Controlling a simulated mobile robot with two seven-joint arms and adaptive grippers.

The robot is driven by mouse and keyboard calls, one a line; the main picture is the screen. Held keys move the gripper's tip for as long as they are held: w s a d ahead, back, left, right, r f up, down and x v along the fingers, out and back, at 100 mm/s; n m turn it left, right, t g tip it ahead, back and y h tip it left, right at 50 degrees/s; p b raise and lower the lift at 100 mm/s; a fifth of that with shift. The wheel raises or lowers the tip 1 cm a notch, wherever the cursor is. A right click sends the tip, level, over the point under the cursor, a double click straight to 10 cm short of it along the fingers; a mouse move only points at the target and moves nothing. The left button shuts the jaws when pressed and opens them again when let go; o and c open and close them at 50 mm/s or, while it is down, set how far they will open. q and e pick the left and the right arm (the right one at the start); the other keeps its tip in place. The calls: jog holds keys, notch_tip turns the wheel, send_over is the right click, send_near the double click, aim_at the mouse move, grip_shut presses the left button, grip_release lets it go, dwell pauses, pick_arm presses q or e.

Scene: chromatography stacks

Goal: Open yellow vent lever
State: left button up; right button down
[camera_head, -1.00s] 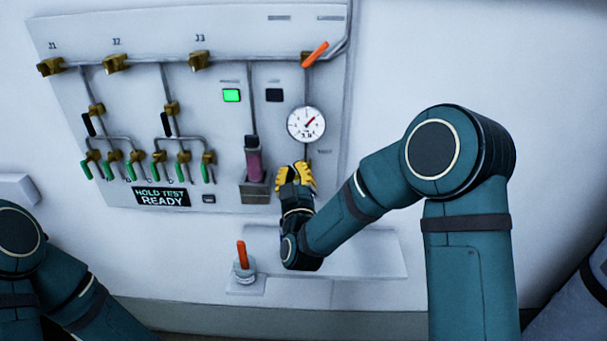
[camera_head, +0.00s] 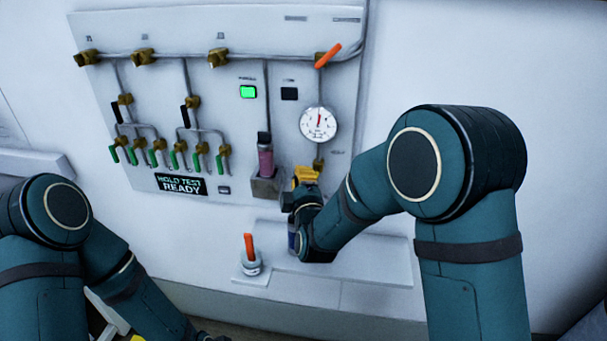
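The yellow vent lever cannot be made out apart from the yellow parts at my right gripper (camera_head: 306,177). That gripper is just below a brass valve (camera_head: 318,163) under the round gauge (camera_head: 318,124), and it covers this spot. Whether its fingers are shut on the lever is too small and hidden to tell. The gauge needle points about straight up. Of my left gripper, only a bit of yellow shows at the bottom edge; the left arm hangs low at the left.
An orange lever (camera_head: 328,56) sits slanted at the panel's top right. An orange-handled fitting (camera_head: 250,256) stands on the ledge (camera_head: 345,261). A pink-filled cylinder (camera_head: 265,158) is left of the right gripper. Several green levers are at left.

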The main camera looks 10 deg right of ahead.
jog(key=f+n, duration=0.1)
jog(key=n+g, duration=0.1)
jog(key=n, duration=0.1)
jog(key=shift+s+d+f, duration=0.1)
jog(key=shift+d+f, duration=0.25)
jog(key=shift+f, duration=0.05)
jog(key=shift+d+f, duration=0.1)
dwell(0.4)
dwell(0.5)
